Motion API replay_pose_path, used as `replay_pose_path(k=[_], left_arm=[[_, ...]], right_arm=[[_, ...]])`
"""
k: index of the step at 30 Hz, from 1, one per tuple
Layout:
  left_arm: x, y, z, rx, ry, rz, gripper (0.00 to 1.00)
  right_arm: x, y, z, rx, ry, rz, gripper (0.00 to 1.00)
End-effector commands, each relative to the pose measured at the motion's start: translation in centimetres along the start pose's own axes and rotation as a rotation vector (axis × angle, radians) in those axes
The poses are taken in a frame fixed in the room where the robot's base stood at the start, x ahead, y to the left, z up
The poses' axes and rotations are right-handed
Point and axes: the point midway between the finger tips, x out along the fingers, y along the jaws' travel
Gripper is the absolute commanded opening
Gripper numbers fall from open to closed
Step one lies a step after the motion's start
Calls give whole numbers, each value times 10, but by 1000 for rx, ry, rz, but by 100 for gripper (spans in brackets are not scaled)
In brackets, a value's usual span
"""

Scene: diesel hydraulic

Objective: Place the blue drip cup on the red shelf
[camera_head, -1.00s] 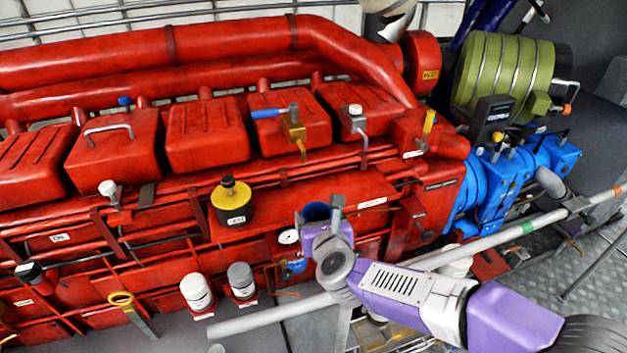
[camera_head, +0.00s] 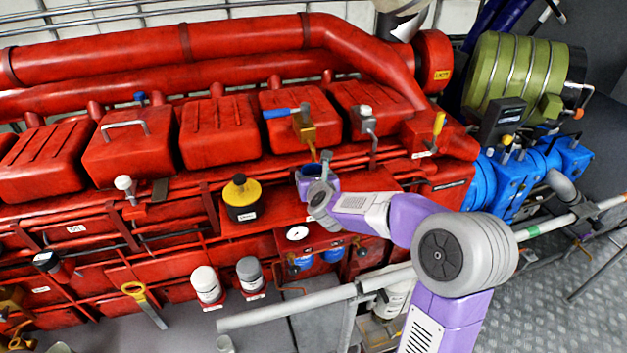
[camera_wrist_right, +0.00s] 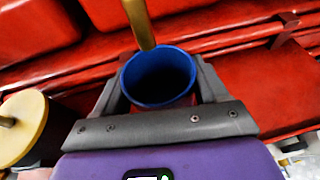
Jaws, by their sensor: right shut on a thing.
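The blue drip cup (camera_wrist_right: 158,78) sits between the two fingers of my right gripper (camera_wrist_right: 158,90) in the right wrist view, its open mouth facing the camera. In the head view my right gripper (camera_head: 318,180) is shut on the cup (camera_head: 303,174), above the back of the red shelf (camera_head: 277,213). Whether the cup's base touches the shelf is hidden. A brass spout (camera_wrist_right: 138,18) ends over the cup's far rim in the wrist view. My left gripper is out of view.
A black can with a yellow top (camera_head: 240,197) stands on the shelf left of the cup. The brass valve with a blue handle (camera_head: 304,128) is just above the gripper. A gauge (camera_head: 297,232) and a grey rail (camera_head: 300,313) lie below.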

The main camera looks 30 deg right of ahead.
Motion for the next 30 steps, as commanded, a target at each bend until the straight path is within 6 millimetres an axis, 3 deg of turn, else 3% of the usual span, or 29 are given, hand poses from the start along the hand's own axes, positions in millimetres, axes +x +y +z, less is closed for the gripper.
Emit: replay_pose_path(k=[3,16,17,21,22,30], left_arm=[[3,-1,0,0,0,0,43],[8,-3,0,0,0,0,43],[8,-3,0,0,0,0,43],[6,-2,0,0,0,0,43],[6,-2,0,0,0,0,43],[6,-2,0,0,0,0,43]], right_arm=[[5,0,-14,-1,0,-1,43],[7,0,-19,1,-2,0,42],[7,0,-19,0,-2,0,74],[6,0,-18,0,-1,0,95],[6,0,-18,0,-1,0,99],[6,0,-18,1,-1,0,99]])
